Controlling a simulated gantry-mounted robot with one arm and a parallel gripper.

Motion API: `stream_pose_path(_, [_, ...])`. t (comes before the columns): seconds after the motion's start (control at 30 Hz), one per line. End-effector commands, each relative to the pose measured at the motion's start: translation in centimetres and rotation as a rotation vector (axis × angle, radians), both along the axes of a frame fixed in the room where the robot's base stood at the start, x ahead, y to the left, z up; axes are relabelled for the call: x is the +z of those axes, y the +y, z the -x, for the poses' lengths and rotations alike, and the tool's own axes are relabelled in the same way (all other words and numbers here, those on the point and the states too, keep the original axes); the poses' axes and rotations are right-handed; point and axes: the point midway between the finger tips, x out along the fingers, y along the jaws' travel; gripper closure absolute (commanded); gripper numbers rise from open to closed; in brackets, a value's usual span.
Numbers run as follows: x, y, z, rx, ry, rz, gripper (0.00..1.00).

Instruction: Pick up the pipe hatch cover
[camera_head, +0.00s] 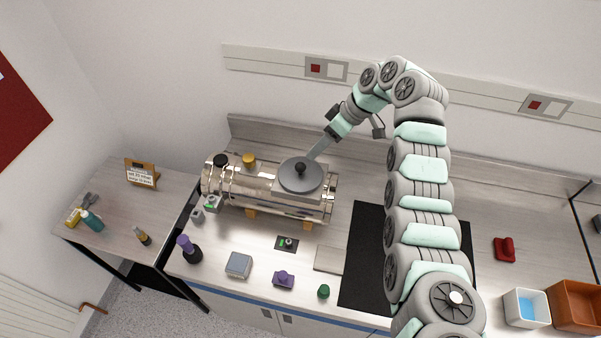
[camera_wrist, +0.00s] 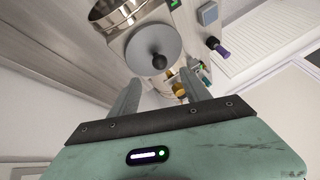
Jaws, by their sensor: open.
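The pipe hatch cover (camera_head: 300,176) is a round grey disc with a dark knob on top. It sits on the upper side of the shiny metal pipe chamber (camera_head: 240,190). In the wrist view the cover (camera_wrist: 150,40) lies ahead of the fingers, with its dark knob (camera_wrist: 158,61) showing. My gripper (camera_head: 312,155) is at the upper right of the cover in the head view. In the wrist view the two fingers of my gripper (camera_wrist: 162,90) are apart with nothing between them. The knob appears beyond the fingertips and not between them.
A yellow knob (camera_head: 249,160) and a black knob (camera_head: 220,160) stand on the chamber. In front lie a grey box (camera_head: 238,265), a purple-topped item (camera_head: 283,280) and a green item (camera_head: 323,291). A white bin (camera_head: 526,308) and a brown bin (camera_head: 577,303) stand at right.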

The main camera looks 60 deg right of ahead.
Motion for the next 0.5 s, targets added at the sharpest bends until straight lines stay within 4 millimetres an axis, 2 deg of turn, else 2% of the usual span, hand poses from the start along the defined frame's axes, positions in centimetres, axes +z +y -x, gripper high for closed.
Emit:
stream_pose_path(0.2, [-2.7,0.7,-1.6,-0.002,0.0,0.0,0.45])
stream_pose_path(0.5, [-4.9,1.5,-2.6,-0.002,0.0,-0.002,0.45])
